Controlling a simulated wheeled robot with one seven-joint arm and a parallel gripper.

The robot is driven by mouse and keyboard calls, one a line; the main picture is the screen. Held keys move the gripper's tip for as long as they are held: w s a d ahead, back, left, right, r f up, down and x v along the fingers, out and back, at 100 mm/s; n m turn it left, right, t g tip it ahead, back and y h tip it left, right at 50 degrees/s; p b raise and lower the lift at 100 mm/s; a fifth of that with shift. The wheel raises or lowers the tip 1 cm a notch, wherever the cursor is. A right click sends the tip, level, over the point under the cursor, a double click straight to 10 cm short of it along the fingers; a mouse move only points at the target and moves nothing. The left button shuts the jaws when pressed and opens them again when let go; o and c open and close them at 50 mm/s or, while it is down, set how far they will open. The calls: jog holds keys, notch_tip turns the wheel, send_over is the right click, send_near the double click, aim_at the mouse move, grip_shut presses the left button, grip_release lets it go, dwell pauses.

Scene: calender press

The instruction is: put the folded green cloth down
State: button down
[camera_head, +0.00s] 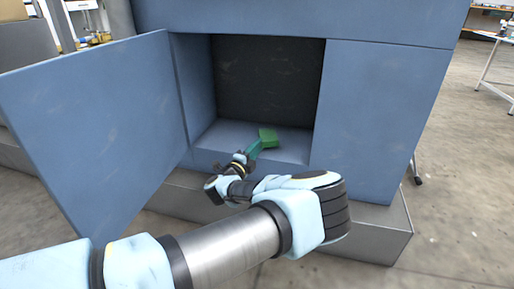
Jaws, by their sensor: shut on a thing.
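My gripper (254,150) is at the front edge of the compartment, reaching in from the lower left. It is shut on the cloth, and its teal-looking fingers meet the cloth's near left side. The cloth is over the compartment floor, towards its front. I cannot tell whether its underside touches the floor. The finger tips are small and partly merge with the cloth.
A blue door (95,130) stands open on the left of the compartment. A blue wall panel (378,115) bounds it on the right. A grey plinth (372,238) runs below. The compartment's floor is bare around the cloth. A table (497,42) stands far right.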

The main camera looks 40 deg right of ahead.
jog(key=shift+f, duration=0.3)
jog(key=c, duration=0.9)
grip_release()
jog(key=shift+r, duration=0.25)
jog(key=shift+r+p, duration=0.35)
jog(key=shift+r, duration=0.15)
jog(key=p+v, duration=0.1)
jog(key=v, duration=0.5)
jog(key=p+v, duration=0.2)
jog(key=v, duration=0.4)
jog(key=shift+f, duration=0.2)
